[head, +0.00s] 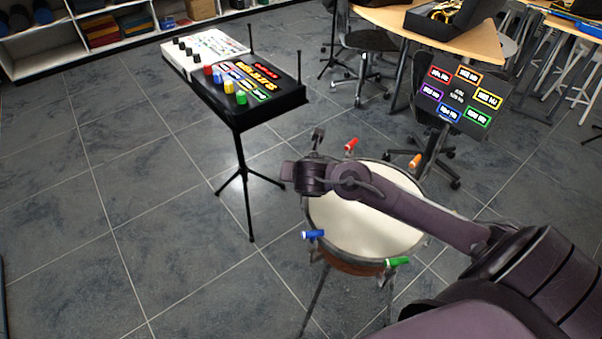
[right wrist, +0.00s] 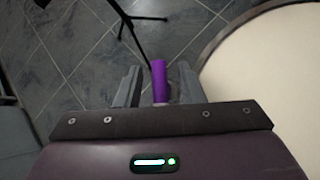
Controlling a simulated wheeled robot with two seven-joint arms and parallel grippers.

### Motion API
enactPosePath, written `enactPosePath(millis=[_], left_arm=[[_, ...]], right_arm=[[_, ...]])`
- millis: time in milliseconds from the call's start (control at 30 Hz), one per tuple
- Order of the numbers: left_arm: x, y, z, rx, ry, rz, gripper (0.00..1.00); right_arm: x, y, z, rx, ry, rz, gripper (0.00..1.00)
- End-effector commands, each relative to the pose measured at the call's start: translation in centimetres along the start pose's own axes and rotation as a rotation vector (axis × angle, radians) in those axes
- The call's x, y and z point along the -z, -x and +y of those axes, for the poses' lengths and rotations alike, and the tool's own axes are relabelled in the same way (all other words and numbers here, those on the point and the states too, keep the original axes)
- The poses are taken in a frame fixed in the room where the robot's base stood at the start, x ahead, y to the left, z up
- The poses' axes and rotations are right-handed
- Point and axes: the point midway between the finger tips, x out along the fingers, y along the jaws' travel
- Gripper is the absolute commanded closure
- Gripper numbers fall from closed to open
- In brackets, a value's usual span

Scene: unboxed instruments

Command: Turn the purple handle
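The purple handle (right wrist: 159,80) stands at the drum's side in the right wrist view, between the two fingers of my right gripper (right wrist: 157,72). The fingers are open, with a gap on either side of the handle. In the head view my right arm reaches across the drum (head: 370,215), with its wrist over the drum's left rim. The purple handle is hidden there behind my arm. Red (head: 351,144), orange (head: 415,161), blue (head: 313,234) and green (head: 396,262) handles show around the rim. My left gripper is not in view.
A stand with a black-and-white control panel (head: 288,103) is at the upper left; its tripod legs (head: 243,185) reach near my gripper. A sign board with coloured labels (head: 459,97) stands behind the drum. Chairs and tables are at the back. The floor at left is clear.

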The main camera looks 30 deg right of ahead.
Motion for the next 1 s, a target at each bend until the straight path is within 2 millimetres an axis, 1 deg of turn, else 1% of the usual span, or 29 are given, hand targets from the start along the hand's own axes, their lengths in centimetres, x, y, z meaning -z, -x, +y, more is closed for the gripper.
enactPosePath(millis=[33, 100, 200, 267, 467, 500, 767, 1000], left_arm=[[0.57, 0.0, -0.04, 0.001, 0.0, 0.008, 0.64], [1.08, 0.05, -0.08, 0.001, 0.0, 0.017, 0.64], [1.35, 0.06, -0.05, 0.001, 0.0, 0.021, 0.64], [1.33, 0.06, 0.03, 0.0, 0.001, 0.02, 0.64], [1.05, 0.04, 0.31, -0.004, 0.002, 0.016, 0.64], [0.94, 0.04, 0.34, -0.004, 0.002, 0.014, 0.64], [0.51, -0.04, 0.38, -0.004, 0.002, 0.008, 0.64], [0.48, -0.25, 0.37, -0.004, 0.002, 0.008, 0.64]], right_arm=[[0.0, -0.05, 0.03, -0.001, 0.0, 0.0, 0.65], [0.0, -0.05, 0.03, -0.001, 0.0, 0.0, 0.65], [0.01, -0.03, 0.03, -0.001, 0.0, 0.0, 0.65], [0.02, -0.03, 0.02, -0.001, 0.0, 0.001, 0.71], [0.03, -0.02, 0.02, 0.0, 0.0, 0.001, 0.98], [0.03, -0.02, 0.02, 0.0, 0.0, 0.001, 1.0], [0.05, -0.02, 0.04, 0.011, -0.012, -0.003, 1.0], [-0.01, -0.02, 0.1, 0.084, -0.084, -0.025, 1.0]])
